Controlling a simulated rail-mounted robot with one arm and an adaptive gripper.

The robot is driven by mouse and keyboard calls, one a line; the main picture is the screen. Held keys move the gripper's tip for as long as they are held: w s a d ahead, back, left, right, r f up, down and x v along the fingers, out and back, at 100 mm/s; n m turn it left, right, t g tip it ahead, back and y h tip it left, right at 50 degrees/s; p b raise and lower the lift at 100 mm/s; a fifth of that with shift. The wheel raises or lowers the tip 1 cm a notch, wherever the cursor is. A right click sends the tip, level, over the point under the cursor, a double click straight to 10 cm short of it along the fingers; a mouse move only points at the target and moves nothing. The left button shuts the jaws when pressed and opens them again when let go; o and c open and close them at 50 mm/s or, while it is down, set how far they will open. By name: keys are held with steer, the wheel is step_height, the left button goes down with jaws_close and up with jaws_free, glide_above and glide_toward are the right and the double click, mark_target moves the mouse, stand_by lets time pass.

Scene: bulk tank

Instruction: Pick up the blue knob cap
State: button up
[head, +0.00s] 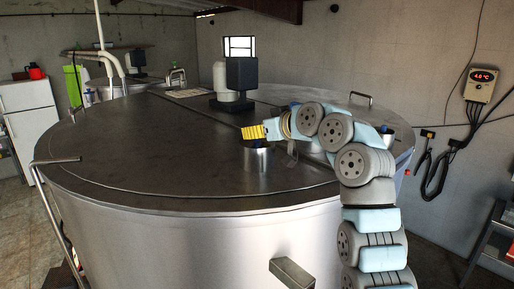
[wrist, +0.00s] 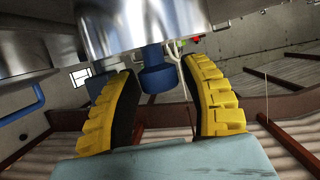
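The blue knob cap (wrist: 157,76) shows in the wrist view between the two yellow fingers of my gripper (wrist: 162,66), with a gap on each side. The gripper is open, and no finger visibly touches the cap. The cap joins a shiny metal cylinder (wrist: 145,22) at the top of that picture. In the head view my gripper (head: 252,132) is just above a short metal cylinder (head: 257,162) on the tank lid. A little dark blue (head: 256,144) shows at that cylinder's top, under the fingers, which partly hide it.
The wide steel tank lid (head: 150,140) is mostly bare to the left. A metal handle (head: 360,97) is at the lid's back right. A control box (head: 481,86) hangs on the right wall.

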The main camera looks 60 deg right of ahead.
jaws_close()
steer(key=shift+r+b, duration=0.85)
steer(key=shift+r, duration=4.15)
